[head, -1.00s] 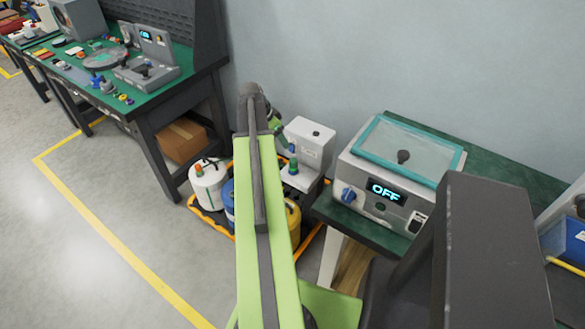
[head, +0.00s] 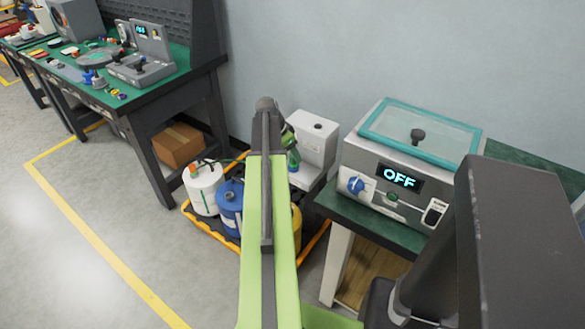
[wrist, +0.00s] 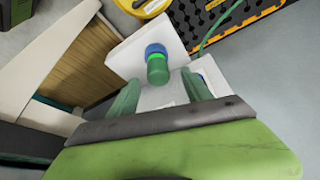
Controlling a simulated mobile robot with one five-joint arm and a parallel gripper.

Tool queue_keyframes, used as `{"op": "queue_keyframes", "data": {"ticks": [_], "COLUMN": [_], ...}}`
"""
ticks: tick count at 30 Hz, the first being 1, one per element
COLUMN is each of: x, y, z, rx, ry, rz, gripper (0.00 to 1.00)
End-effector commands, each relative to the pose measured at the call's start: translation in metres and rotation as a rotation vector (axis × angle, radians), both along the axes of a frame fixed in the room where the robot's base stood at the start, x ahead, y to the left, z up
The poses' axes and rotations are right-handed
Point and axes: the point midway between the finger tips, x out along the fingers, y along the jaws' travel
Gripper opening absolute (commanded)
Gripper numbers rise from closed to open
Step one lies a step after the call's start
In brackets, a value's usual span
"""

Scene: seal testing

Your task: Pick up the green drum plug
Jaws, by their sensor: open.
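The green drum plug (wrist: 158,70) is a green cylinder with a bright green ring, upright on a blue base, on the ledge of a white unit (wrist: 148,42). In the head view the plug (head: 293,157) shows small beside my arm, at the front of the white unit (head: 316,140). My gripper (wrist: 161,77) is open, with one green finger on each side of the plug's near end in the wrist view. The fingers look apart from it; the depth between them is hard to judge. In the head view my arm mostly hides the gripper.
A white drum (head: 203,187), a blue drum (head: 230,203) and a partly hidden yellow drum (head: 296,222) stand in an orange-edged tray (head: 196,222). A chamber reading OFF (head: 398,178) stands on the right bench. Another bench (head: 152,98) is at left. Open floor lies front left.

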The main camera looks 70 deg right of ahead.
Motion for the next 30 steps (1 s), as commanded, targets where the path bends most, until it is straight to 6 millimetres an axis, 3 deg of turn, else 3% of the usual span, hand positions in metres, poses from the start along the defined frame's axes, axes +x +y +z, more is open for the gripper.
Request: {"op": "queue_keyframes", "data": {"ticks": [1, 3, 11, 24, 30], "x": [-0.002, -0.004, -0.006, -0.007, -0.007], "y": [-0.003, -0.007, -0.008, -0.008, -0.008], "z": [-0.019, -0.027, -0.025, -0.025, -0.025], "rx": [0.000, 0.000, 0.000, 0.000, 0.000], "ry": [0.000, 0.000, 0.000, 0.000, 0.000], "rz": [-0.001, -0.001, -0.001, -0.002, -0.002], "gripper": [0.58, 0.58, 0.58, 0.00, 0.00]}}
